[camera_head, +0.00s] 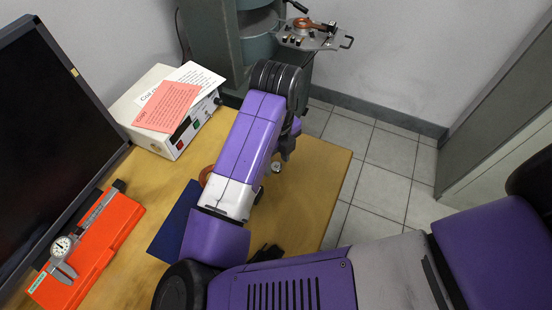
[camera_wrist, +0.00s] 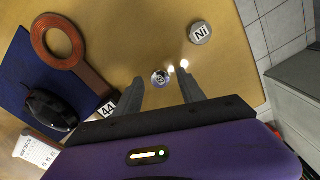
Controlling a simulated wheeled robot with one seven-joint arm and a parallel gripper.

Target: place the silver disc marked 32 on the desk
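A small silver disc (camera_wrist: 160,78) lies on the bare desk (camera_wrist: 115,25) in the wrist view. Its mark is small and blurred; it may be 32. My gripper (camera_wrist: 160,82) is open, with one finger on each side of this disc and a gap on both sides. A second silver disc, marked Ni (camera_wrist: 200,33), lies farther off, up and right in the wrist view. In the head view, my gripper (camera_head: 287,150) is low over the right part of the desk (camera_head: 320,180). A small round disc (camera_head: 276,167) shows beside it; I cannot tell which one.
A copper ring paddle (camera_wrist: 55,40) and a black mouse (camera_wrist: 50,108) lie at the blue mat (camera_wrist: 18,70). A tag marked 44 (camera_wrist: 107,108) is near the left finger. A monitor (camera_head: 55,130), orange case (camera_head: 112,230) and white box (camera_head: 180,135) stand left. Floor lies beyond the right edge.

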